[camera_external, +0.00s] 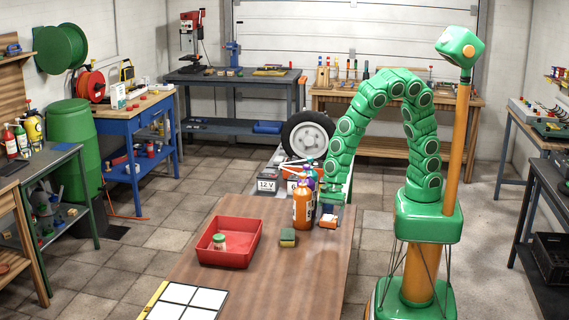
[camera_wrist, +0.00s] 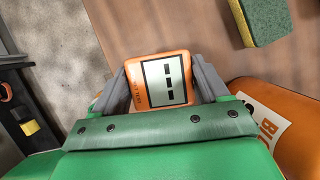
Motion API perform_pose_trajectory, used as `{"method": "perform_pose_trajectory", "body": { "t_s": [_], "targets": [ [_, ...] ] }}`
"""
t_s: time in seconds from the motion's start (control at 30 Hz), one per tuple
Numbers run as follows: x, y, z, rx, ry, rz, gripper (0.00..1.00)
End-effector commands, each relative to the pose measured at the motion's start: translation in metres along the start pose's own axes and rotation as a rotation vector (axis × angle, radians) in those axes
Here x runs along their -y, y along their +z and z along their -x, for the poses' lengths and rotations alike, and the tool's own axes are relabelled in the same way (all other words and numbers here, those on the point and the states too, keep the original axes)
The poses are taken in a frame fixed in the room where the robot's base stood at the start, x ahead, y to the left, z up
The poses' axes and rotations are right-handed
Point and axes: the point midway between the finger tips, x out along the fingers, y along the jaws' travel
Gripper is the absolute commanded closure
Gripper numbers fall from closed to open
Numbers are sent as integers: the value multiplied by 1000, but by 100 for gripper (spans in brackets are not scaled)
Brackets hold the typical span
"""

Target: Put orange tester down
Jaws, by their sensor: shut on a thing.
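The orange tester (camera_wrist: 142,92) with a pale screen sits between the two grey fingers of my gripper (camera_wrist: 164,84) in the wrist view. The fingers are shut on its sides. In the external view the tester (camera_external: 328,221) shows just below my green gripper (camera_external: 331,207), low over the far right part of the brown table (camera_external: 262,276), right of the orange bottle. I cannot tell whether its underside touches the table.
An orange bottle (camera_external: 302,211) stands close to my gripper; it also shows in the wrist view (camera_wrist: 262,93). A green-yellow sponge (camera_external: 288,237) lies nearby. A red tray (camera_external: 237,256) holding a jar (camera_external: 219,242) and a white-squared panel (camera_external: 184,301) are further left. The table's front right is clear.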

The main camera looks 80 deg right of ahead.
Motion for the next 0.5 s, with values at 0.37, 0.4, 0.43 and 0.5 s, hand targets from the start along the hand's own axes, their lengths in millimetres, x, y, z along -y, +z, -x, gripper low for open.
{"method": "perform_pose_trajectory", "body": {
  "t_s": [0.37,0.4,0.43,0.5],
  "targets": [
    [1,13,31,-1,-1,1,63],
    [0,13,32,-1,-1,1,63],
    [0,14,32,-1,0,0,63],
    [0,14,33,-1,1,0,63]
  ]
}}
